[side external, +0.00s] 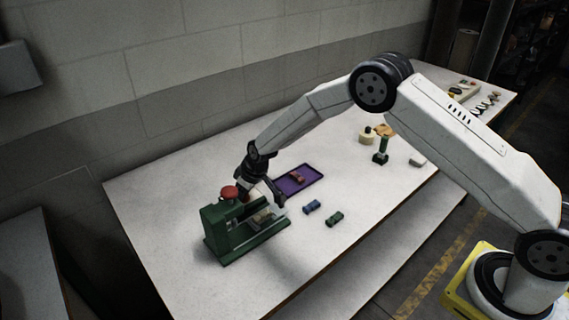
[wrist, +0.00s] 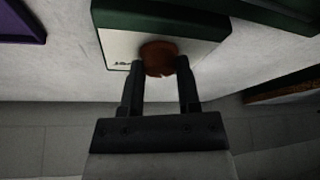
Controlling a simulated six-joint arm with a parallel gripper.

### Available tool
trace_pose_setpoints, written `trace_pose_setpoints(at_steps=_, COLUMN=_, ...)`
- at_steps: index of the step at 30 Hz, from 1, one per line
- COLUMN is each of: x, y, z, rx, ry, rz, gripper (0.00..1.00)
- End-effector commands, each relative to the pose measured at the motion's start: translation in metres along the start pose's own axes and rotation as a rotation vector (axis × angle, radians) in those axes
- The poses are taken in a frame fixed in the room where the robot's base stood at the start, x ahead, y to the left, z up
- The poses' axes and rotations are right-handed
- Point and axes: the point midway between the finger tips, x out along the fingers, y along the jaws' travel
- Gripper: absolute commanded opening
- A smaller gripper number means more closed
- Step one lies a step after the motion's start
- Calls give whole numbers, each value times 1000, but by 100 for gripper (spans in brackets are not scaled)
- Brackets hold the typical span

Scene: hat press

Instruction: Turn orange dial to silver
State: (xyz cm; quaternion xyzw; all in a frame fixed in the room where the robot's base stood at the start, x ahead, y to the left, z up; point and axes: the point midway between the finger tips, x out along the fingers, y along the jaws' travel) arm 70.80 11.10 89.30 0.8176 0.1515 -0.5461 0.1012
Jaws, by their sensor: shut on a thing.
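The orange dial (wrist: 158,58) is a round knob on the pale panel (wrist: 118,45) of a green-edged housing in the wrist view. My gripper (wrist: 160,63) has one finger on each side of the dial and is shut on it. Small dark lettering (wrist: 125,64) shows left of the dial, too small to read, so I cannot tell the dial's setting. In the side view, my gripper (side external: 262,200) reaches down at the green press (side external: 240,240), and I cannot make out the dial there.
A red knob (side external: 229,192) tops the press. A purple tray (side external: 312,170) holding a reddish piece lies behind it. A blue piece (side external: 312,207) and a green piece (side external: 334,219) lie to its right. A green-handled tool (side external: 382,150) stands farther back. The table's left part is clear.

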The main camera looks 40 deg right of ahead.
Motion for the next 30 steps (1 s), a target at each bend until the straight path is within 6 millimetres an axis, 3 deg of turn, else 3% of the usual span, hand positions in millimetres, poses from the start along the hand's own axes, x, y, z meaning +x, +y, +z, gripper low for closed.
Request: trace_pose_setpoints(at_steps=30, x=0, y=-2, z=-1, rx=380, ry=2, rz=159, gripper=0)
